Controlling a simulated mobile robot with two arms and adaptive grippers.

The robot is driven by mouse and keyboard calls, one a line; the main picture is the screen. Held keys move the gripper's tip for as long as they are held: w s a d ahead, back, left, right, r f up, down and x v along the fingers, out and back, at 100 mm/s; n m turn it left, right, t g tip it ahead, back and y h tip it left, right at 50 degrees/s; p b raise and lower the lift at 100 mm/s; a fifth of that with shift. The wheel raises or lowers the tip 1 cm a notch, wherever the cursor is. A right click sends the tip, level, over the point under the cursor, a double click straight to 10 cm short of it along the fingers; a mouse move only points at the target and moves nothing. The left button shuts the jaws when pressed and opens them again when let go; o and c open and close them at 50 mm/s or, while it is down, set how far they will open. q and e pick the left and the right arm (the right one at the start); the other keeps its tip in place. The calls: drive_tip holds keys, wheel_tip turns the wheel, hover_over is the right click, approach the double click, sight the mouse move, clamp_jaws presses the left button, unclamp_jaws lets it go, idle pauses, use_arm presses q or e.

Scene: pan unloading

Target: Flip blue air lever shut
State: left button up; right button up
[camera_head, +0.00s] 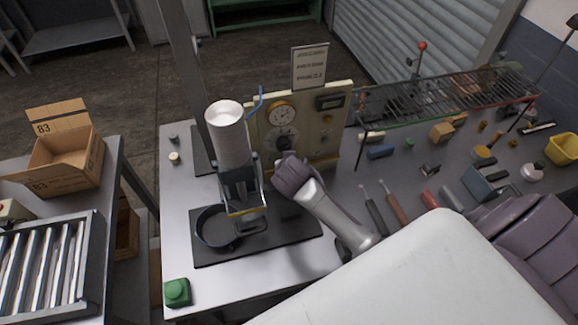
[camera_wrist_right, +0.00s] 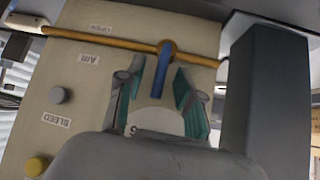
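In the right wrist view the short blue air lever (camera_wrist_right: 161,70) sits on an orange pipe (camera_wrist_right: 110,41) on the cream panel (camera_wrist_right: 35,110). It stands square across the pipe. The panel's lettering appears upside down here. My right gripper (camera_wrist_right: 160,88) is open, with its teal-padded fingers on either side of the lever and gaps visible on both sides. In the head view my right gripper (camera_head: 284,168) is at the lower front of the panel (camera_head: 343,120) and hides the lever. My left gripper is in neither view.
A press with a white cylinder (camera_head: 229,135) stands close left of my right gripper, above a dark pan (camera_head: 217,227). A bent blue bar (camera_head: 258,101) rises beside the cylinder. Tools and a wire rack (camera_head: 450,97) occupy the table's right side.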

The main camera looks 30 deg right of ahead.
drive_tip(key=v, duration=1.1)
drive_tip(key=shift+s, duration=0.25)
drive_tip(key=shift+r, duration=0.1)
